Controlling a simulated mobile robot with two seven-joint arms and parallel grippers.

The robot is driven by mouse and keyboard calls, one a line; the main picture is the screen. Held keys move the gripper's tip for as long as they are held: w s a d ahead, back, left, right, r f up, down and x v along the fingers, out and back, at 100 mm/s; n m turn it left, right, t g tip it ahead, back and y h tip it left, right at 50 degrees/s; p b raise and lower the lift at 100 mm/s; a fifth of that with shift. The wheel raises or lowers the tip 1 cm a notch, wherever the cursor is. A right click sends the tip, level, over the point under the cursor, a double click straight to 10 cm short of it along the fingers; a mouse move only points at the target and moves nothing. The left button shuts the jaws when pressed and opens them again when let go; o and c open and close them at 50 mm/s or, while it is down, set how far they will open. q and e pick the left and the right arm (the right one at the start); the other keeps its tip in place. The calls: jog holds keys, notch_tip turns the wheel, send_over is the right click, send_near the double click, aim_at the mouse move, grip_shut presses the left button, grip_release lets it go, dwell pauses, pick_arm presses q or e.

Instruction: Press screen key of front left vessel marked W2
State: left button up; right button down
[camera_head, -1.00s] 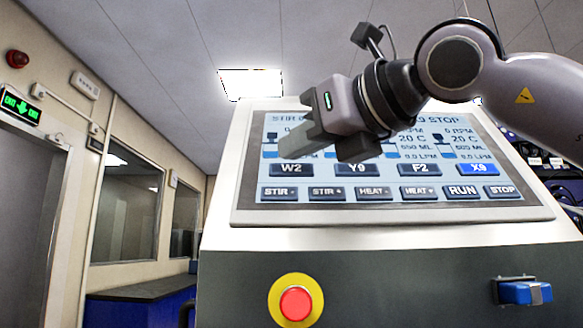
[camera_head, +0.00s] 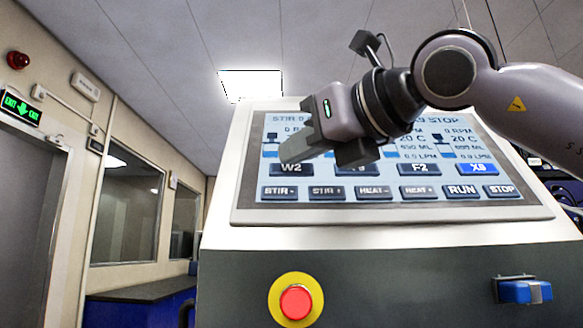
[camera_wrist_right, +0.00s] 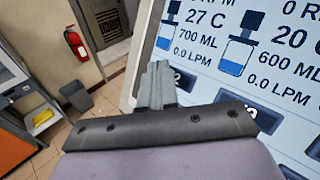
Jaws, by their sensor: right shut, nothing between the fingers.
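The W2 key (camera_head: 291,170) is a dark key at the left end of the vessel key row on the tilted touch screen (camera_head: 385,214). My right gripper (camera_head: 284,155) is shut and empty. Its fingertips are just above the W2 key in the head view and cover part of the readings there; I cannot tell whether they touch the screen. In the right wrist view the shut fingers (camera_wrist_right: 157,85) point at the screen's left edge, next to a key partly hidden behind them. The Y9 key is partly covered by my gripper. The X9 key (camera_head: 478,169) is lit bright blue. My left gripper is not in view.
Below W2 is a row with STIR, HEAT, RUN (camera_head: 462,191) and STOP (camera_head: 501,191) keys. A red emergency button (camera_head: 296,302) on yellow and a blue part (camera_head: 525,292) are on the front panel.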

jog(key=shift+w+f, duration=0.2)
jog(key=shift+w, duration=0.15)
dwell(0.4)
dwell(0.3)
jog(key=shift+s+r, duration=0.4)
jog(key=shift+s, duration=0.3)
jog(key=shift+s+r+b, duration=0.1)
jog(key=shift+s+r, duration=0.3)
jog(key=shift+s, duration=0.3)
jog(key=shift+s+r+b, duration=0.1)
jog(key=shift+s+r, duration=0.35)
jog(key=shift+s, duration=0.3)
jog(key=shift+s+r+b, duration=0.1)
jog(key=shift+s+r, duration=0.3)
jog(key=shift+s, duration=0.3)
